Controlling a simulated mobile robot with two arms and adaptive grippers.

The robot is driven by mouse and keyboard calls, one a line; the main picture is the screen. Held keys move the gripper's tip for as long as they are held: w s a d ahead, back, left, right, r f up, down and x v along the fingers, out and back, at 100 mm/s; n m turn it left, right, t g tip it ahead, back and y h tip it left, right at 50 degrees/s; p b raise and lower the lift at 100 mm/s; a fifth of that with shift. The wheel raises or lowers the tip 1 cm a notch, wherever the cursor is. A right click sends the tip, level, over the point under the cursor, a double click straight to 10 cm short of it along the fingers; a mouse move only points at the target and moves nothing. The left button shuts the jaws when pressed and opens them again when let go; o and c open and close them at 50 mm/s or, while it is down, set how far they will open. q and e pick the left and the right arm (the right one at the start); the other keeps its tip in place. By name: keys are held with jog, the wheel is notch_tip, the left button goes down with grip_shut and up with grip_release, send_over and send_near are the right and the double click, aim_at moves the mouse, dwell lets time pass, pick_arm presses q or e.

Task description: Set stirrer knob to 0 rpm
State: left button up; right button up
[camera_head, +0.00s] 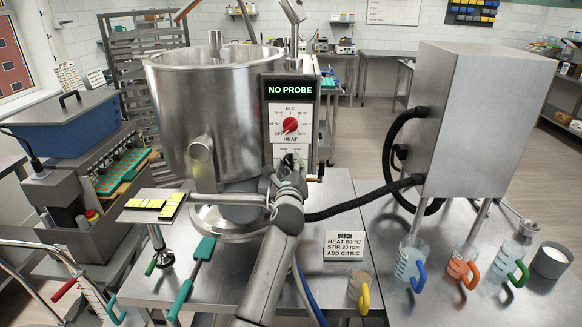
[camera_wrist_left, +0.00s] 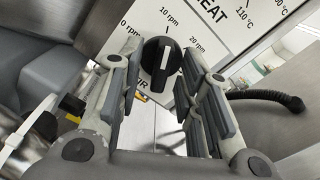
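The black stirrer knob (camera_wrist_left: 158,62) with a white pointer line sits on the white dial panel in the left wrist view. Its pointer is close to upright in that picture, roughly toward the 10 rpm label above it; 20 rpm is printed to the right. My left gripper (camera_wrist_left: 161,78) is open, with its fingers on either side of the knob; I cannot tell whether they touch it. In the head view my left gripper (camera_head: 288,168) is at the lower panel and hides most of the knob. My right gripper is in neither view.
The red HEAT knob (camera_head: 290,125) is just above, under the NO PROBE display (camera_head: 290,88). The steel kettle (camera_head: 205,110) stands left of the panel. A black hose (camera_head: 365,200) runs right to the steel cabinet (camera_head: 480,120). A BATCH sign (camera_head: 346,246) stands on the table.

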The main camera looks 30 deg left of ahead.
pick_arm(q)
grip_shut()
jog(key=shift+n, duration=0.8)
jog(key=n+b, duration=0.1)
jog(key=n, duration=0.7)
jog(key=shift+w+d+b, duration=0.1)
jog(key=shift+b, duration=0.3)
jog(key=shift+r+n, duration=0.15)
jog(key=shift+n, duration=0.95)
